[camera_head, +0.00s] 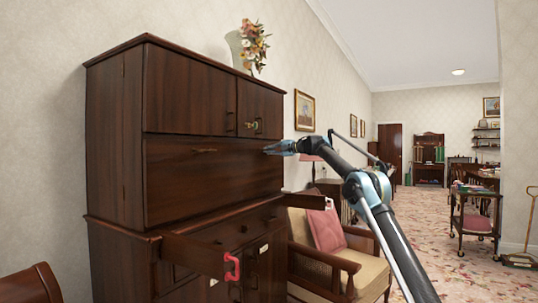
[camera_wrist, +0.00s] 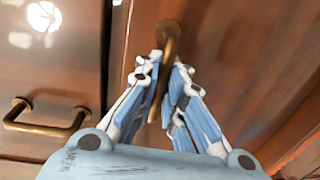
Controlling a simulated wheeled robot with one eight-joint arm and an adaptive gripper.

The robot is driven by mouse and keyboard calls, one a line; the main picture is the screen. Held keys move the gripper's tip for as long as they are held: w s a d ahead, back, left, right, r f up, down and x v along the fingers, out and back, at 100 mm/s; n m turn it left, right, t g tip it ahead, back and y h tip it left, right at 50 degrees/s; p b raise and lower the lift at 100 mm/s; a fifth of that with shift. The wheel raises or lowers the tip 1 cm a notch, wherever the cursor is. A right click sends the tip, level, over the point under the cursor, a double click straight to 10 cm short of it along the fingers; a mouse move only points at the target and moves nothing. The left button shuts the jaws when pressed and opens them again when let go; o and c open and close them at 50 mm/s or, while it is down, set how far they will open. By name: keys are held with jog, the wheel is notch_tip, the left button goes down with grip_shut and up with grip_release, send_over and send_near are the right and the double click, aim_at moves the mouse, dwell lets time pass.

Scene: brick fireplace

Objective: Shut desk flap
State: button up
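The desk flap (camera_head: 205,185) is the wide dark wood panel in the middle of the tall cabinet in the head view. My gripper (camera_head: 268,149) is at the right end of the cabinet front, near the flap's upper right corner. In the wrist view my gripper's fingertips (camera_wrist: 164,66) are close together around a brass pull (camera_wrist: 167,38). Whether they grip it is unclear. Another brass handle (camera_wrist: 32,117) shows at the left there.
An armchair (camera_head: 335,255) with a pink cushion stands right of the cabinet. A flower vase (camera_head: 252,47) stands on top. Carpeted floor lies open at the right.

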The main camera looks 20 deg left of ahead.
dwell(0.4)
jog(key=shift+v, duration=6)
